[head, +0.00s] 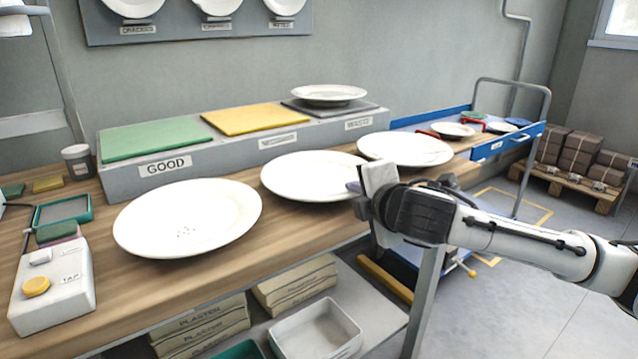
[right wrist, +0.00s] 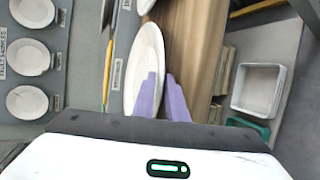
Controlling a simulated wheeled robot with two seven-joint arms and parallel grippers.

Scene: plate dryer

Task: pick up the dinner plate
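Three white plates lie on the wooden bench: a left one (head: 188,217) with small dark specks, a middle one (head: 308,176), and a right one (head: 405,149). I cannot tell by looks which is the dinner plate. My right gripper (head: 362,187) is at the right rim of the middle plate. In the right wrist view, its two purple fingers (right wrist: 163,97) are apart, one over a white plate (right wrist: 148,62) and the other just outside its rim. Whether they touch the plate is not clear. My left gripper is not in view.
Behind the plates is a grey ledge (head: 120,185) with green (head: 150,138) and yellow (head: 250,118) pads and another plate (head: 328,94). A tap tester (head: 52,285) stands at left. A blue cart (head: 490,146) is at right. A grey bin (head: 318,330) sits below the bench.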

